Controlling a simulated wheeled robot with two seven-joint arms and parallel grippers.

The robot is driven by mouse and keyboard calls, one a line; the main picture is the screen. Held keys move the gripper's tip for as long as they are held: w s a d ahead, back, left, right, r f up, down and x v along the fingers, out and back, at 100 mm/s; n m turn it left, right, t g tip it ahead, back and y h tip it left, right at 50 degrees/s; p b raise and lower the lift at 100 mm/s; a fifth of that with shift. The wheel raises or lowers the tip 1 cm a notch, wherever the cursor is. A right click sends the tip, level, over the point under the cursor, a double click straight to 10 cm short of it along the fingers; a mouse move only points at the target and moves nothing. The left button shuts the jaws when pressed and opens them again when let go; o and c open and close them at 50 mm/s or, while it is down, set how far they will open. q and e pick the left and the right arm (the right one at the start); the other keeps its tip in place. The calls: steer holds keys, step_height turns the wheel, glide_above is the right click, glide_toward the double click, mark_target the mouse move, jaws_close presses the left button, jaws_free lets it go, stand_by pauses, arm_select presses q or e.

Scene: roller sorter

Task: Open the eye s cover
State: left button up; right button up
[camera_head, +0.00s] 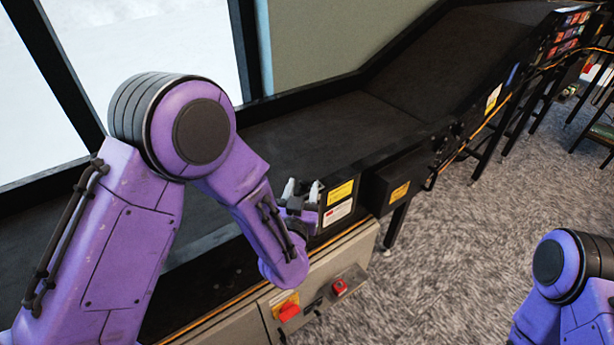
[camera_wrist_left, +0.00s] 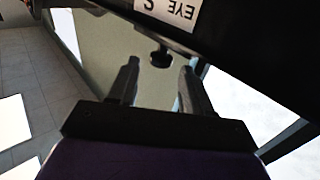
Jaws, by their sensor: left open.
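In the left wrist view, a black panel (camera_wrist_left: 235,40) carries a white label (camera_wrist_left: 168,12) reading upside down "EYE S", partly cut off. A small dark knob (camera_wrist_left: 160,57) sticks out below the label; I take it to belong to the eye's cover. My left gripper (camera_wrist_left: 160,78) is open, its two fingers on either side of the knob's line, with the knob just about at the tips. I cannot tell whether they touch. In the head view my left gripper (camera_head: 302,190) is beside the conveyor's side rail, by yellow and white stickers. My right gripper is out of view.
The black conveyor belt (camera_head: 330,130) runs up to the right. A black box (camera_head: 398,182) with a yellow sticker hangs on its side. Below are a red button (camera_head: 339,287) and a red-and-yellow switch (camera_head: 288,310). Grey carpet (camera_head: 450,250) is open at right.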

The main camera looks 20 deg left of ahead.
mark_target(305, 180)
arm_select(q)
steer(key=w, duration=0.3)
steer(key=shift+a+f, duration=0.15)
steer(key=shift+a, duration=0.1)
steer(key=shift+w, duration=0.4)
jaws_close()
step_height(305, 180, up, 12)
steer(key=p, duration=0.9)
steer(key=shift+f, duration=0.15)
steer(key=shift+w, duration=0.1)
